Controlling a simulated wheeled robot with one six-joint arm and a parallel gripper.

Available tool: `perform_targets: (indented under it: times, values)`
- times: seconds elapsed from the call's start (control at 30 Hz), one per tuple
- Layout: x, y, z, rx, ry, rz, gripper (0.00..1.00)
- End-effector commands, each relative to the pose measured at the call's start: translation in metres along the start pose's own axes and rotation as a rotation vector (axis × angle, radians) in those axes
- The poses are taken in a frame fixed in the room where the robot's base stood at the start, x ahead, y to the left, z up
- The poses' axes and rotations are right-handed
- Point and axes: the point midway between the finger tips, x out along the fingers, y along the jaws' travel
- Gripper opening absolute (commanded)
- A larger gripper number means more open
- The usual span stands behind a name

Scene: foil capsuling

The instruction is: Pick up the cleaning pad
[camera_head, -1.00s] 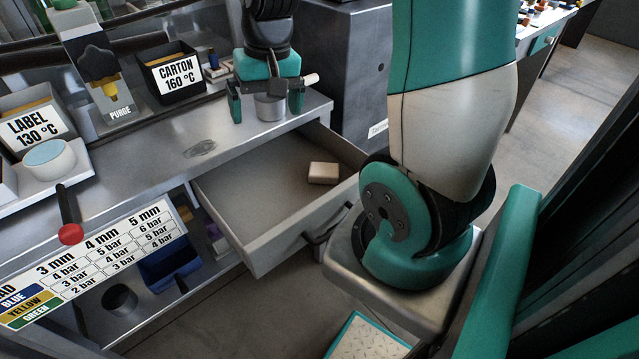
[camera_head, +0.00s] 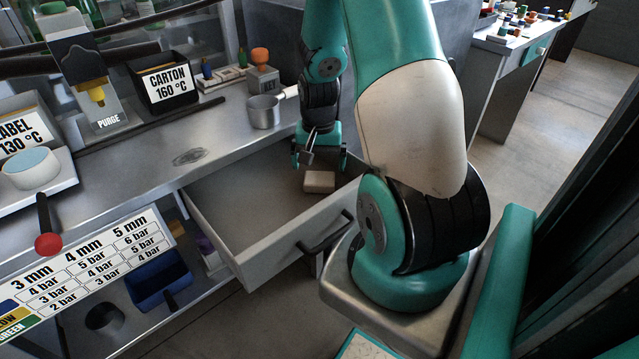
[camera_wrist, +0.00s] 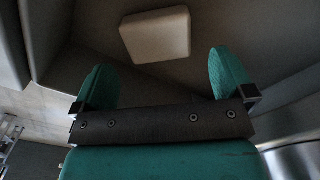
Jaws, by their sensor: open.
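The cleaning pad is a small beige block (camera_head: 319,181) lying in the open drawer (camera_head: 240,258), towards its back right. In the wrist view the pad (camera_wrist: 156,35) shows as a pale block beyond the fingertips, roughly midway between them and apart from both. My gripper (camera_head: 319,162) is over the drawer, pointing down, with its teal fingers on either side of the pad as seen from the head camera. In the wrist view my gripper (camera_wrist: 160,75) is open with nothing between its fingers.
The drawer walls stand close around my gripper. A metal pot (camera_head: 264,112) with a handle stands on the counter (camera_head: 150,160) above the drawer. An orange-topped stamp (camera_head: 261,72) and the black CARTON box (camera_head: 168,84) stand behind. The drawer's left part is empty.

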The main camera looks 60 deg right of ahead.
Motion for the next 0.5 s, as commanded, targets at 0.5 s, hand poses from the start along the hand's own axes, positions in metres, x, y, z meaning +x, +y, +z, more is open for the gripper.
perform_targets:
  times: [0.5]
  values:
    - [0.054, 0.002, 0.004, -0.001, -0.001, 0.0, 1.0]
